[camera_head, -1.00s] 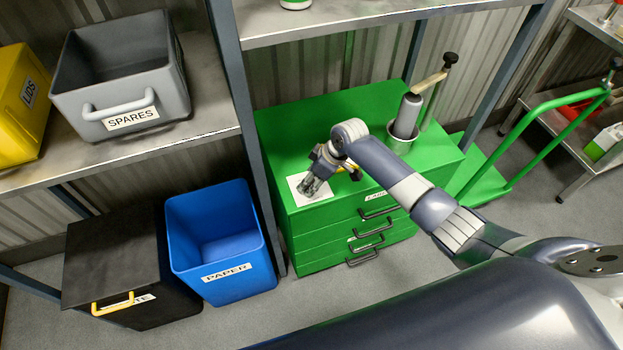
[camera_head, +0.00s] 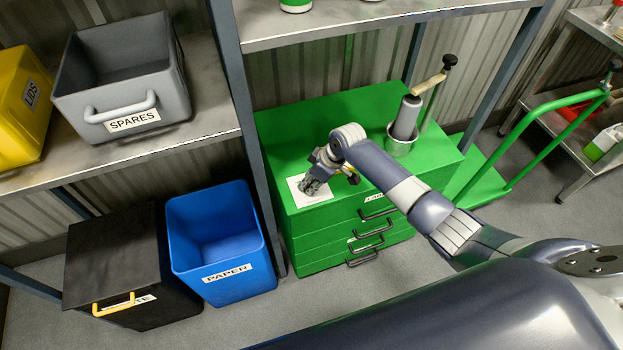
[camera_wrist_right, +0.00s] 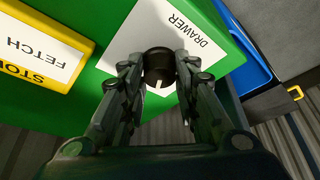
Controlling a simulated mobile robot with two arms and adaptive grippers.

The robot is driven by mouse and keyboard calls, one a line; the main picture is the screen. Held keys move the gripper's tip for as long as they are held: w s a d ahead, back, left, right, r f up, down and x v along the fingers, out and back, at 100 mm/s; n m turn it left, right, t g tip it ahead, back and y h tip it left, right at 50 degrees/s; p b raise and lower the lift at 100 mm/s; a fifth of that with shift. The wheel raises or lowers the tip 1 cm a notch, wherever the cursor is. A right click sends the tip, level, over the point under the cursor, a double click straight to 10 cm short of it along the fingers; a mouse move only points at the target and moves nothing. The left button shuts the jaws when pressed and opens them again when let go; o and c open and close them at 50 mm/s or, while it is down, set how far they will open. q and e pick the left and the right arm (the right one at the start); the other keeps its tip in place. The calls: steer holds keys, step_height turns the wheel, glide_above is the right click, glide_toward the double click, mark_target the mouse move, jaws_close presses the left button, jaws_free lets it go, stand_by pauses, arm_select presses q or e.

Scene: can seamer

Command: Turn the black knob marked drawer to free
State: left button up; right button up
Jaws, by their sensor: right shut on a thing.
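The black knob (camera_wrist_right: 158,66) stands on a white plate (camera_wrist_right: 120,65) marked DRAWER, on top of the green cabinet (camera_wrist_right: 150,8). A white mark shows on the knob, pointing toward the gripper's base in the right wrist view. My right gripper (camera_wrist_right: 158,74) is shut on the knob, one finger on each side. In the head view my right gripper (camera_head: 311,187) is over the white plate (camera_head: 298,198) on the green cabinet (camera_head: 290,125) and hides the knob. No "free" marking can be read. My left gripper is not in view.
A yellow block (camera_wrist_right: 82,42) with a label reading STOP and FETCH lies beside the plate. A grey post (camera_head: 240,120) and a blue PAPER bin (camera_head: 222,292) stand left of the cabinet. A grey cylinder in a cup (camera_head: 400,144) stands on the cabinet's right part.

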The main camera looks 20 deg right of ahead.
steer(key=m+p, duration=0.1)
steer(key=p, duration=0.1)
steer(key=m+h+p, duration=0.1)
steer(key=m, duration=0.1)
steer(key=m+p, duration=0.1)
steer(key=p, duration=0.1)
steer(key=shift+s+a+r+m+t+p, duration=0.1)
steer(key=shift+a+r+m+t+p, duration=0.1)
steer(key=shift+r+m+t+p, duration=0.15)
steer(key=shift+a+f+m+t+h+p, duration=0.15)
steer(key=shift+m+t+h+p, duration=0.1)
steer(key=shift+m+h+p, duration=0.85)
steer(key=m, duration=0.2)
steer(key=shift+f+m+p, duration=0.1)
steer(key=shift+m+p, duration=0.2)
steer(key=shift+m, duration=0.05)
steer(key=shift+m+h, duration=0.5)
steer(key=shift+m, duration=0.5)
steer(key=shift+f, duration=0.1)
steer(key=o, duration=1)
steer(key=shift+o, duration=0.2)
